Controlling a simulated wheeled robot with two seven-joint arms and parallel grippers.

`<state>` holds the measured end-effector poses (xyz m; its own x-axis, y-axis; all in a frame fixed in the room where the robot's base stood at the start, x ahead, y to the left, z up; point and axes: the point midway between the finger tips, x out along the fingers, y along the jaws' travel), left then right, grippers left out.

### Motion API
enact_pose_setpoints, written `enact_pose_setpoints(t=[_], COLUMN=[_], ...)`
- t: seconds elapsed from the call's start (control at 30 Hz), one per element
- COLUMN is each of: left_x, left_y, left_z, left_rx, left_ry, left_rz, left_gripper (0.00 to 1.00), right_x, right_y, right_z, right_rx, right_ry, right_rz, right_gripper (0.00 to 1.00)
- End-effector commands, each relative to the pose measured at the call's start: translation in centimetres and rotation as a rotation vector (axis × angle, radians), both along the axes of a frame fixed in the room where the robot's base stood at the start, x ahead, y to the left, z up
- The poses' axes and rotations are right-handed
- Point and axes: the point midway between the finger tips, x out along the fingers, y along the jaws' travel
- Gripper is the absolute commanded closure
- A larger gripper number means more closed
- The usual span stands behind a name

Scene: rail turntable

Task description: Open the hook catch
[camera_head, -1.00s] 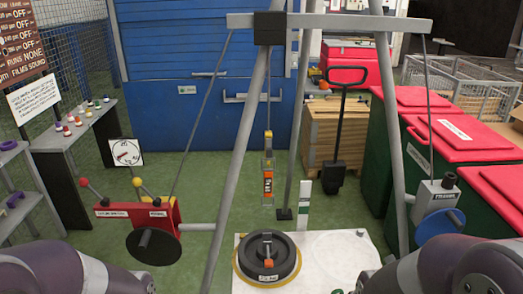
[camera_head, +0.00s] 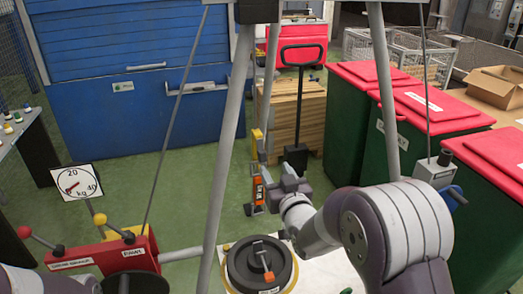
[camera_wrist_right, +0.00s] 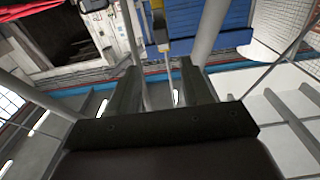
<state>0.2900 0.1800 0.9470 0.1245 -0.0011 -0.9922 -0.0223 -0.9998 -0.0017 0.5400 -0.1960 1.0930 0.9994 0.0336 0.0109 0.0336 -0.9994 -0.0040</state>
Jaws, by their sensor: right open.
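The hanging hook unit (camera_head: 257,145) has a yellow upper part and an orange, labelled lower part. It hangs in the middle of the tripod frame in the head view. Which piece of it is the catch is too small to tell. My right gripper (camera_head: 271,186) is close to its lower part, just to the right, and partly hides it. In the right wrist view the open jaws (camera_wrist_right: 163,75) are empty, with a yellow piece (camera_wrist_right: 160,28) beyond them. Contact with the hook unit cannot be told. My left gripper is out of view.
A black round weight (camera_head: 245,270) with an orange handle sits below the hook. A tripod leg (camera_head: 223,150) stands left of it, another leg (camera_head: 382,80) right. A red lever box (camera_head: 110,255) and a dial (camera_head: 76,185) are at left. Green bins (camera_head: 345,140) stand at right.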

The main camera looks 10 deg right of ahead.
Motion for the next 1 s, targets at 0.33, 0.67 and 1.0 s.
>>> enact_pose_setpoints(t=[0.33, 0.67, 1.0], left_x=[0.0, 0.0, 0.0], left_y=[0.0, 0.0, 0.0], left_z=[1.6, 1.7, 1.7], left_rx=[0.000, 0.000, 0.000], left_ry=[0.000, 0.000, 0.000], left_rz=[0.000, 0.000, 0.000], left_gripper=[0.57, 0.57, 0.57], right_x=[7.9, 9.5, 9.4], right_y=[0.3, 0.4, 0.3], right_z=[0.1, 0.0, 0.0], right_rx=[-0.001, 0.000, 0.000], right_ry=[0.003, 0.004, 0.004], right_rz=[0.001, 0.001, 0.000], right_gripper=[0.51, 0.51, 1.00])
